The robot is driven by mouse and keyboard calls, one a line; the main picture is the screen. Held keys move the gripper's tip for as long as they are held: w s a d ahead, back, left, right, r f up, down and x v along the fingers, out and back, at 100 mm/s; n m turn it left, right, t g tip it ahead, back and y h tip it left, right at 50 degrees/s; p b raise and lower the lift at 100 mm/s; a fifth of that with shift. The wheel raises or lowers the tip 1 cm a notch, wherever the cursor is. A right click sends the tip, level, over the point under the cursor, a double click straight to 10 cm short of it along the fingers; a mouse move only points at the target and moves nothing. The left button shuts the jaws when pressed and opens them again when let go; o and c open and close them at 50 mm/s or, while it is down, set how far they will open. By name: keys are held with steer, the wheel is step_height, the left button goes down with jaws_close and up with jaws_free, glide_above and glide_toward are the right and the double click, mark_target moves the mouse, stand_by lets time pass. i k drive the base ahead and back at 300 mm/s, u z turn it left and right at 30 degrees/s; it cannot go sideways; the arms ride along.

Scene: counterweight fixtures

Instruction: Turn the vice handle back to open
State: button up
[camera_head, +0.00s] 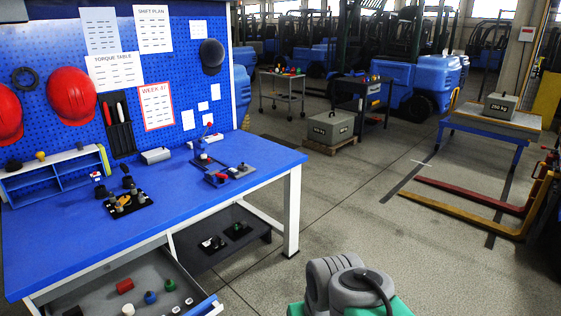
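A blue-topped workbench (75,245) fills the left of the view. Near its right end sits a small dark fixture with red and blue parts (216,178) and a grey block beside it. Behind that, a small fixture with an upright lever and red knob (208,136) stands close to the pegboard. A black plate with several metal and dark pieces (128,204) lies further left. I cannot tell which fixture is the vice, nor how its handle is turned. A grey and green part of my arm shows at the bottom centre; my gripper is not in view.
An open drawer (97,285) with several small coloured items juts out at the bench's front left. A dark lower shelf (222,238) holds small parts. Red helmets hang on the pegboard (185,65).

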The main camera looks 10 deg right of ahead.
mark_target(222, 176)
steer(key=z, duration=0.55)
steer(key=i, duration=1.1)
steer(key=z, duration=0.3)
steer(key=i, duration=1.15)
steer(key=u, duration=0.65)
steer(key=i, duration=0.75)
steer(key=u, duration=1.35)
steer(key=i, duration=0.6)
steer(key=u, duration=0.55)
